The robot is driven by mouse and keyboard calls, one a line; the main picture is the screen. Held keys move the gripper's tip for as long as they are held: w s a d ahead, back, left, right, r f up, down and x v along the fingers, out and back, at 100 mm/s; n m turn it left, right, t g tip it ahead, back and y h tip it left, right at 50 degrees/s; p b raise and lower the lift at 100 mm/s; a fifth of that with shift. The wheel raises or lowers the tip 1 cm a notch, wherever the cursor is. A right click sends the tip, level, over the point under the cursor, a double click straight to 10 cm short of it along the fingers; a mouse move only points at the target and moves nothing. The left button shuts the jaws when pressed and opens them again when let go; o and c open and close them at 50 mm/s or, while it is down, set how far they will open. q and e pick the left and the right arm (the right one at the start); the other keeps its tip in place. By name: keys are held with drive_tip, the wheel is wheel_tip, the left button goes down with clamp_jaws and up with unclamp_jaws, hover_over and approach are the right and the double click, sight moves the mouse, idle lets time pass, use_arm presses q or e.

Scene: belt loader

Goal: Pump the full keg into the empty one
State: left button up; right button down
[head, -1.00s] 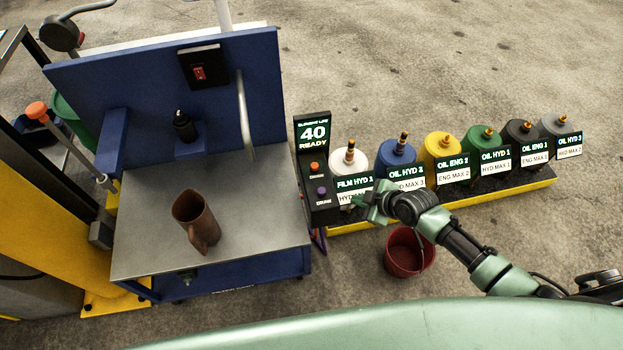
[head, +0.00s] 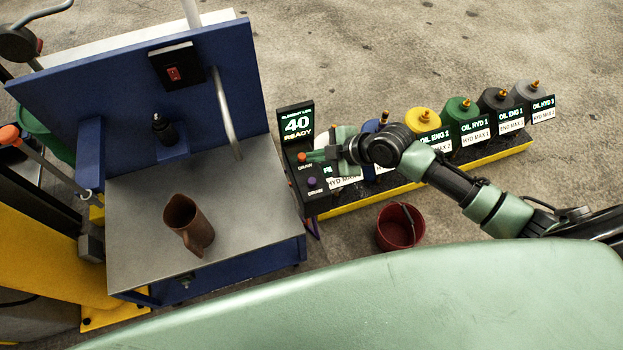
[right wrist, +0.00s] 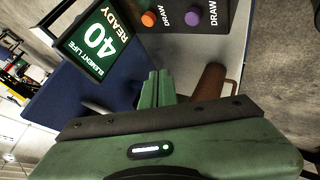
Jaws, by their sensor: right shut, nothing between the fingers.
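My right gripper (head: 308,156) is shut and empty, beside the black control box (head: 314,203). In the right wrist view its closed fingers (right wrist: 158,86) point toward the box, which has an orange button (right wrist: 148,19) and a purple button (right wrist: 193,17), both marked DRAW. The display (head: 297,123) above the box reads ELEMENT LIFE 40 READY. A row of kegs stands to the right: a yellow one (head: 423,119), a green one (head: 461,110), a dark one and a grey one (head: 529,95). The white and blue kegs are partly hidden behind my right arm. My left gripper is not in view.
A brown pitcher (head: 188,224) stands on the grey cart top (head: 130,215). A red switch (head: 173,74) is on the blue back panel. A dark red bucket (head: 400,226) stands on the floor below the keg rack (head: 480,156). Open floor lies behind the rack.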

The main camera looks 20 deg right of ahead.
drive_tip(key=b, duration=0.7)
hover_over(315, 182)
wheel_tip(315, 182, down, 8)
drive_tip(key=shift+f, duration=0.4)
idle(1.3)
drive_tip(key=shift+f+b, duration=0.35)
drive_tip(key=shift+b, duration=0.1)
drive_tip(key=shift+f+b, duration=0.35)
drive_tip(key=shift+f, duration=0.15)
idle(0.5)
idle(0.3)
drive_tip(key=shift+r+p, duration=0.8)
drive_tip(key=shift+r, duration=0.1)
